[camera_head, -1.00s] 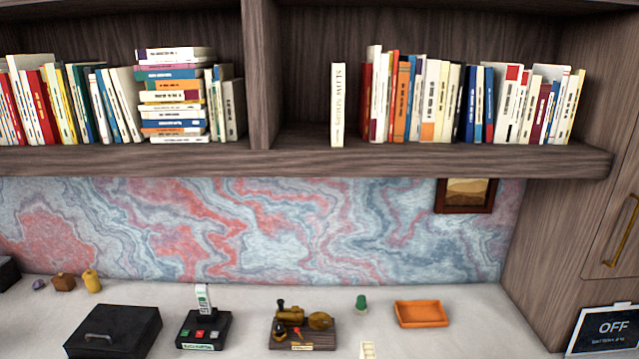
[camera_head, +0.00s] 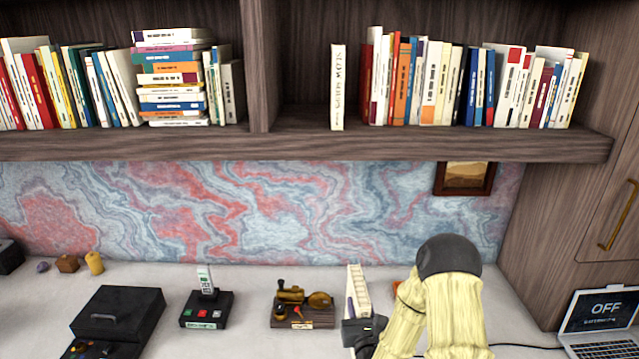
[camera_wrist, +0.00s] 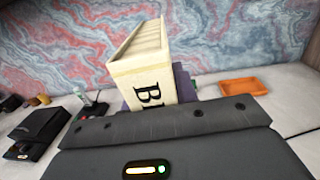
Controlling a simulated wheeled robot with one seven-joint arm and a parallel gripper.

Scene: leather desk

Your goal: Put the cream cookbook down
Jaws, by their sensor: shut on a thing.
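The cream cookbook (camera_head: 357,288) is in my gripper (camera_head: 354,312), low in the head view, in front of the marbled wall. In the wrist view the cream cookbook (camera_wrist: 150,85) juts out beyond the gripper body, its end with dark letters facing the camera. My gripper (camera_wrist: 158,93) is shut on it; the fingers are mostly hidden behind the book and the gripper body. The book looks tilted in the head view. I cannot tell whether it touches the desk (camera_head: 240,275).
A brass model on a wooden base (camera_head: 304,310) stands just left of the book. A phone on a dark stand (camera_head: 206,305) and a black box (camera_head: 118,318) are farther left. The orange tray (camera_wrist: 243,87) lies to the right. The shelf (camera_head: 290,140) runs above.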

